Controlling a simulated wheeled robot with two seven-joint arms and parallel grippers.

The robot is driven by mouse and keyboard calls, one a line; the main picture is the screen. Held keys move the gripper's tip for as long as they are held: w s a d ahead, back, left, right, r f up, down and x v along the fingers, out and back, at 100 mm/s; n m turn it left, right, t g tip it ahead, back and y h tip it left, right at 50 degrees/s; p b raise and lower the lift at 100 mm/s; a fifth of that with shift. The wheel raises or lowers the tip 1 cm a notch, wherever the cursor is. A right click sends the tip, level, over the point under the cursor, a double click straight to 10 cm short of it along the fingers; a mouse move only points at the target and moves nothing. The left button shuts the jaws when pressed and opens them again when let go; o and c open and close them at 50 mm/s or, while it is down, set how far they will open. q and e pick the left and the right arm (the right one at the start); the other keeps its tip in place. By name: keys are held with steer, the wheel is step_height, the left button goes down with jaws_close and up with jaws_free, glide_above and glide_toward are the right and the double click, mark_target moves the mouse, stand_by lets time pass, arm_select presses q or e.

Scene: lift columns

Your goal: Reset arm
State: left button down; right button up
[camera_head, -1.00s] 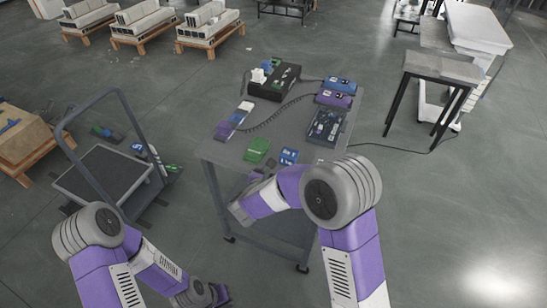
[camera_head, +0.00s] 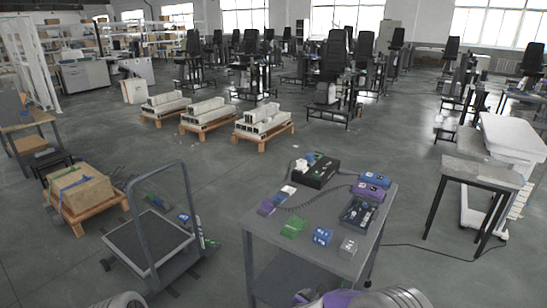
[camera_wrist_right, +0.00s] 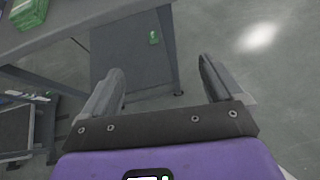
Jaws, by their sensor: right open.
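In the right wrist view my right gripper (camera_wrist_right: 160,68) is open, with nothing between its two grey fingers. It is below the level of the work table's top edge (camera_wrist_right: 90,22), and a lower grey panel with a small green item (camera_wrist_right: 153,38) shows beyond the fingers. In the head view only purple and grey parts of my arm show at the bottom edge, in front of the table (camera_head: 262,222). A grey rounded part of my other arm shows at the bottom left. My left gripper is out of view.
The table holds a black case (camera_head: 315,172), blue and purple boxes (camera_head: 371,186), a dark tray (camera_head: 358,213) and a green box (camera_head: 293,227). A platform cart (camera_head: 148,240) stands left, a small table (camera_head: 480,172) right.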

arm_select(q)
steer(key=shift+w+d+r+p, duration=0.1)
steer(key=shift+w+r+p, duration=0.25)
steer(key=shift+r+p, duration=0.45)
arm_select(e)
steer(key=s+a+f+m+g+y, duration=0.1)
steer(key=s+f+m+g+y, duration=0.3)
steer(key=s+f+m, duration=0.6)
steer(key=s+a+f+m+g+y, duration=0.2)
steer(key=s+f+m+g+y, duration=0.2)
steer(key=m, duration=1.6)
steer(key=s+f+y, duration=0.3)
steer(key=s+f, duration=0.4)
steer(key=s, duration=0.3)
steer(key=shift+a, duration=0.3)
steer(key=shift+s, duration=0.1)
